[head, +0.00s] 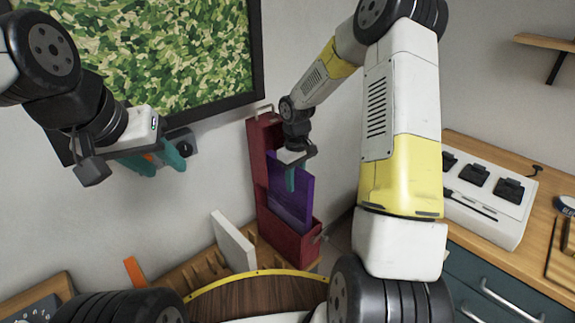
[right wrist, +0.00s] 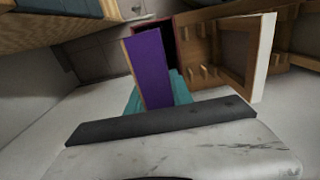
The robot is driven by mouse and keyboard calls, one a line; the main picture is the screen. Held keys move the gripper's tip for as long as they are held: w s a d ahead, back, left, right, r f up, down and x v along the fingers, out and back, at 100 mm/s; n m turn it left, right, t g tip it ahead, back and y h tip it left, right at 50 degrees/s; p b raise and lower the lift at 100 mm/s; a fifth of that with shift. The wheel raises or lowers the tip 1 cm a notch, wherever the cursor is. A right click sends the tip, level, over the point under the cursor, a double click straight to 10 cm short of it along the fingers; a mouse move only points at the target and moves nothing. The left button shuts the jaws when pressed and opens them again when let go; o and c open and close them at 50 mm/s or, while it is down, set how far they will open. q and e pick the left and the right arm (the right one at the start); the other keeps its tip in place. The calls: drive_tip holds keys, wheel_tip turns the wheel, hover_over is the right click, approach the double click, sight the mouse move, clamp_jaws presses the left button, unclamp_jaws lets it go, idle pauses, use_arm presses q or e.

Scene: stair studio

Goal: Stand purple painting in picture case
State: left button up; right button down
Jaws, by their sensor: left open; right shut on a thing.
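The purple painting (head: 290,200) is a thin upright panel in the head view; it also shows in the right wrist view (right wrist: 152,70). My right gripper (head: 291,178) is shut on its upper edge. The dark red picture case (head: 262,140) stands against the wall, with a tall back and a low front. The painting's lower part appears to be within the case opening; I cannot tell whether it touches the bottom. The case also shows behind the painting in the right wrist view (right wrist: 169,34). My left gripper (head: 160,158) is open and empty, left of the case.
A white panel (head: 233,242) stands in a wooden slotted rack (head: 190,275) left of the case. A large green framed picture (head: 170,50) hangs behind my left arm. At the right, a wooden counter (head: 548,200) carries a white device (head: 490,195).

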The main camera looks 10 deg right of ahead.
sight(294, 211)
drive_tip(key=shift+f, duration=6.7)
drive_tip(key=c, duration=1.1)
unclamp_jaws()
drive_tip(key=shift+o, duration=0.2)
drive_tip(key=shift+r, duration=0.1)
